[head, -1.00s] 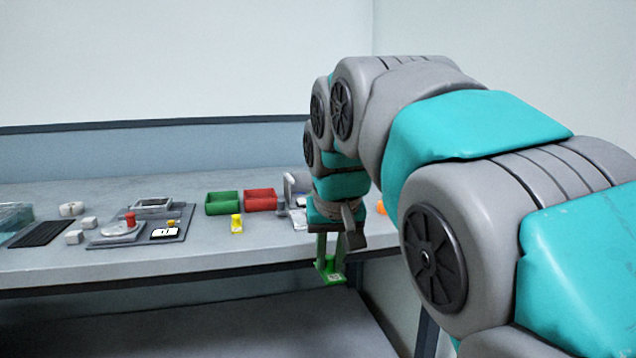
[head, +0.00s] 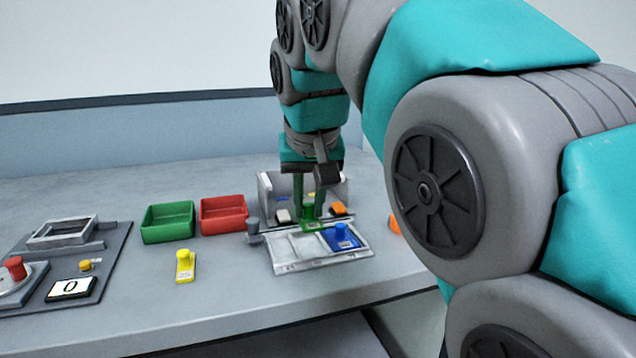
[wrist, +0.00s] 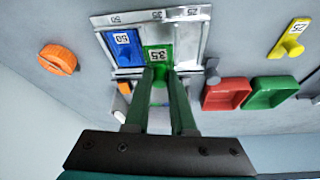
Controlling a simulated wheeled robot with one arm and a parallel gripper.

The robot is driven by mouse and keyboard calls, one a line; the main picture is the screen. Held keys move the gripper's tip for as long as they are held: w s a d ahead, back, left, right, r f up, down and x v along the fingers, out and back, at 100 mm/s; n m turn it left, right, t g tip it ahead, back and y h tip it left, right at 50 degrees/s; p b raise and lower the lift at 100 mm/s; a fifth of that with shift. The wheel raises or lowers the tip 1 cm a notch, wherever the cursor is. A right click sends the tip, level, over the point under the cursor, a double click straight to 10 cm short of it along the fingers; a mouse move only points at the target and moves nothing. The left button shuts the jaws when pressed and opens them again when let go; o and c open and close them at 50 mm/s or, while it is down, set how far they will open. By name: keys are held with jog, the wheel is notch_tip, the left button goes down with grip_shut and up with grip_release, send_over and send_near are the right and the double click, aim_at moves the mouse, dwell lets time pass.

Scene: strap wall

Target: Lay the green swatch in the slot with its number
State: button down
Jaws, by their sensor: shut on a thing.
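My gripper (head: 310,203) is shut on the green swatch (head: 312,224) by its knob. In the wrist view the green swatch (wrist: 157,57) reads 35, and my fingers (wrist: 160,82) hold it. It appears over the middle of the slotted tray (head: 290,266), toward its back edge; its exact height is unclear. The tray (wrist: 187,35) has labels 50, 35 and 25 along one edge. The blue swatch (head: 342,237), marked 50 (wrist: 124,46), lies in the slot by label 50. The middle slot shows bare beyond the green swatch; the slot by 25 is empty.
A yellow swatch (head: 185,267), marked 25, lies on the table left of the tray. Green (head: 168,222) and red (head: 223,214) bins stand behind it. A grey post (head: 254,232) stands at the tray's left, an open-fronted box (head: 266,190) behind. An orange knob (wrist: 59,59) lies beyond the blue side.

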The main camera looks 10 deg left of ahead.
aim_at(309, 221)
jog(key=shift+w+a, duration=0.15)
jog(key=shift+w, duration=0.3)
jog(key=shift+s+f+b, duration=0.1)
jog(key=shift+f+b, duration=1.15)
jog(key=shift+f, duration=0.85)
jog(key=shift+s+f, duration=0.1)
jog(key=shift+f, duration=0.1)
jog(key=shift+c, duration=1.4)
grip_release()
jog(key=shift+r+p, duration=1.4)
jog(key=shift+r, duration=1.65)
